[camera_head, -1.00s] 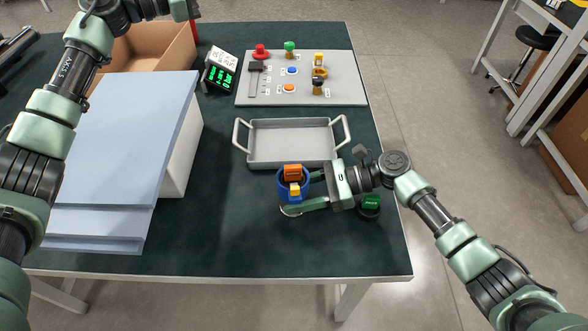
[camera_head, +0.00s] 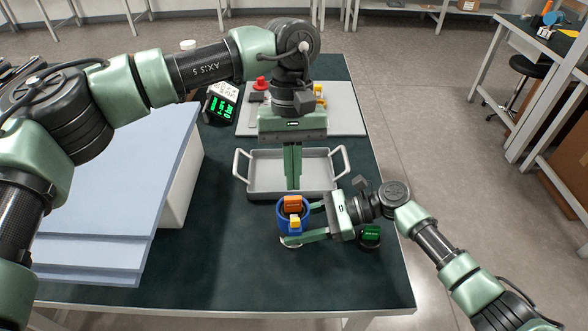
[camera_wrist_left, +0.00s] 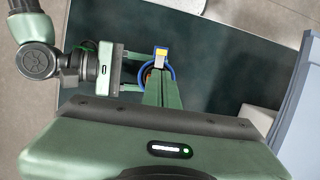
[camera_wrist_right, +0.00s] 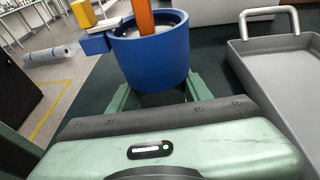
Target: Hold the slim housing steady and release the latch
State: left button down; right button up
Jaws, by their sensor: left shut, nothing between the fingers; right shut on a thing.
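The slim housing is a blue round cup (camera_head: 284,222) standing on the table below the tray. It has an orange upright piece (camera_head: 292,203) inside and a yellow-tipped latch (camera_head: 295,222) on its near side. In the right wrist view the blue wall (camera_wrist_right: 155,55) sits between my fingers, and the yellow tip (camera_wrist_right: 84,13) is at upper left. My right gripper (camera_head: 308,222) is shut on the housing from the right.
A grey two-handled tray (camera_head: 262,160) lies beyond the housing. A control panel (camera_head: 345,120) is behind it, partly hidden by my left arm. A green display box (camera_head: 220,104) and large pale-blue-topped block (camera_head: 120,180) stand left. A green-topped black knob (camera_head: 371,232) is near my right gripper.

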aim_at(295, 221)
pick_arm(q)
jog(key=x, duration=0.6)
jog(key=shift+f, duration=0.3)
jog(key=shift+s+d, duration=0.1)
jog(key=shift+s, duration=1.1)
jog(key=shift+r, duration=0.1)
pick_arm(e)
jog(key=o, duration=1.5)
jog(key=shift+c, duration=0.2)
pick_arm(q)
jog(key=v, duration=1)
